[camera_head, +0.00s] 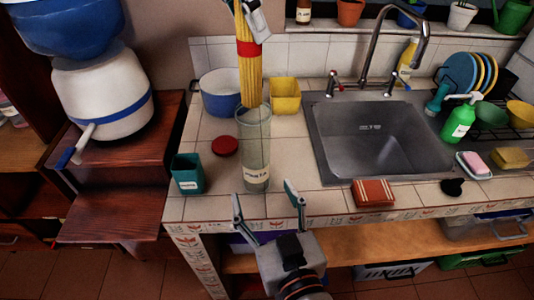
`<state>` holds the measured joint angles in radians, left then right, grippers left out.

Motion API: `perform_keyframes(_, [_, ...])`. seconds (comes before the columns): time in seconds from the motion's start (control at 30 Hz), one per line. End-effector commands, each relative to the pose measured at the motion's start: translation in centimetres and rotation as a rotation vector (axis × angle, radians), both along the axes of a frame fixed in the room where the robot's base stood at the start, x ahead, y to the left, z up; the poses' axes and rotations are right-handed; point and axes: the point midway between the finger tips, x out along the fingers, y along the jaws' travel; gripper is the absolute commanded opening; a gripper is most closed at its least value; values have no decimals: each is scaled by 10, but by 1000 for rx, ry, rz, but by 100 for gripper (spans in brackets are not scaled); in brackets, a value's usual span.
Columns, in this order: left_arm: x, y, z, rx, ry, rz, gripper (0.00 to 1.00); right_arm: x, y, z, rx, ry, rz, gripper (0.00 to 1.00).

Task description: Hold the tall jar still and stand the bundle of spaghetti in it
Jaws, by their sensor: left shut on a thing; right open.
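The tall clear jar (256,155) with a pasta label stands upright on the tiled counter, left of the sink. The bundle of spaghetti (249,80) has a red band and hangs nearly upright above the jar. Its lower end overlaps the jar's mouth in the picture; I cannot tell whether it is inside the rim. My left gripper (246,14), at the top edge and partly cut off, is shut on the upper part of the bundle. My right gripper (265,199) is open at the counter's front edge, its fingers spread in front of the jar's base, without clear contact.
A red lid (225,146) and a teal box (187,174) lie left of the jar. A blue pot (220,93) and a yellow container (286,96) stand behind it.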

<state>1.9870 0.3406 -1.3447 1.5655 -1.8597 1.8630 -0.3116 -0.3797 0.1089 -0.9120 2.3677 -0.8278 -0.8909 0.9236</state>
Motion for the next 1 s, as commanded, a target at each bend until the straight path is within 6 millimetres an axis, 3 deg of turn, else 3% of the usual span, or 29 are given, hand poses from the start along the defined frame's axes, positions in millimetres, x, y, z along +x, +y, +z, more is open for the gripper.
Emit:
perform_keyframes(0.1, [0, 0, 1, -1, -1, 0, 0, 5, -2, 32, 20, -67, -47, 67])
perform_keyframes(0.27, [0, 0, 1, -1, -1, 0, 0, 8, -5, 50, 34, -104, -77, 67])
perform_keyframes(0.47, [0, 0, 1, -1, -1, 0, 0, 27, -2, 51, 32, -111, -81, 67])
perform_keyframes(1.0, [0, 0, 1, -1, -1, 0, 0, 112, 13, 50, 31, -108, -78, 67])
